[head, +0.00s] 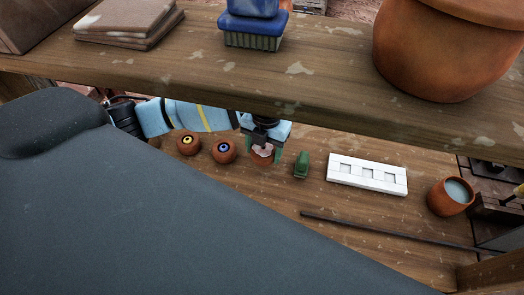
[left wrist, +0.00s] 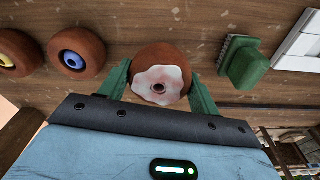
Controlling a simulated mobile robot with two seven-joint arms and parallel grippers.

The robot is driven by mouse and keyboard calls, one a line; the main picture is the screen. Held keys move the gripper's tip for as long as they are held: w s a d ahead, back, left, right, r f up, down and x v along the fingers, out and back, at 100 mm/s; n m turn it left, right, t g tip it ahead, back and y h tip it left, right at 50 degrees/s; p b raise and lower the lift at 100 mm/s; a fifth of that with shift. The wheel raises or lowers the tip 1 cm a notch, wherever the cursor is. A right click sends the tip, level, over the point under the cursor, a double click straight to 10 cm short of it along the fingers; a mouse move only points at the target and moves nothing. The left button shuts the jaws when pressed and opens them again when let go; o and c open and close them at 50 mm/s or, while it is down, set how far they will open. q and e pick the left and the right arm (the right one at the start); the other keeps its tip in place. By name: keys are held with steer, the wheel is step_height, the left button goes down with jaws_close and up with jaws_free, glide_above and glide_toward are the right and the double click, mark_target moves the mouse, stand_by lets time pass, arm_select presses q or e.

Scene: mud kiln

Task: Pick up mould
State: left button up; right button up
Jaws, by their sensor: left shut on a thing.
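My left gripper (head: 263,156) is shut on a round terracotta pot with a wavy white top and a small central hole (left wrist: 159,84). The green fingers (left wrist: 160,88) stand on either side of the pot. Whether the pot touches the shelf cannot be told. My right gripper is not in view.
Terracotta pots with yellow (head: 188,144) and blue (head: 224,151) centres stand left of my gripper. A green brush-like block (head: 301,164) stands between gripper and slab. An upper shelf (head: 180,70) overhangs.

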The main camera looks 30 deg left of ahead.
arm_select(q)
steer(key=s+d, duration=0.2)
steer(key=d, duration=0.2)
steer(key=s+d+r, duration=0.1)
steer(key=d, duration=0.4)
steer(key=s+d, duration=0.2)
steer(key=d, duration=0.3)
steer(key=shift+s+d+r+b, duration=0.2)
steer(key=shift+s+b, duration=0.1)
steer(key=shift+b, duration=0.1)
steer(key=shift+s+f, duration=0.1)
